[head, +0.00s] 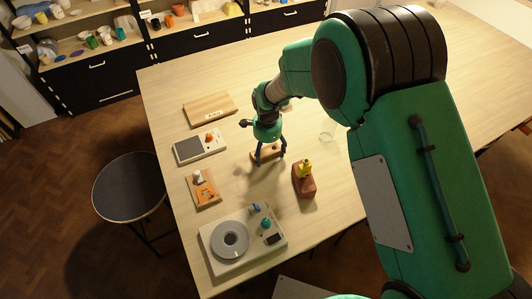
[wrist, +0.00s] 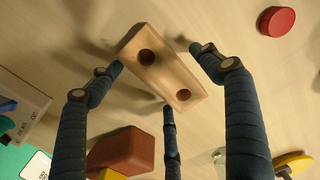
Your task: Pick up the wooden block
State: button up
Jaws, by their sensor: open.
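The wooden block (wrist: 165,72) is pale, with two dark round holes in its upper face. It lies on the table in the wrist view, between the fingers of my gripper (wrist: 158,76). My gripper has three dark blue fingers, spread open around the block. I cannot tell whether any fingertip touches it. In the head view my gripper (head: 270,158) points down over the table, and the small block (head: 267,152) shows partly between its fingers.
Close by is a red-brown block (head: 304,186) with a yellow object (head: 305,168) on top. A white device with a grey disc (head: 230,241), a white-and-grey device (head: 197,150) and a wooden board (head: 209,106) stand to the left. A red disc (wrist: 276,21) lies in the wrist view.

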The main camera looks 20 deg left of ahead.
aim_at(267, 153)
jog(key=c, duration=1.5)
jog(key=shift+r, duration=0.15)
notch_tip(267, 153, up, 10)
jog(key=shift+f+p, duration=0.1)
jog(key=shift+p, duration=0.25)
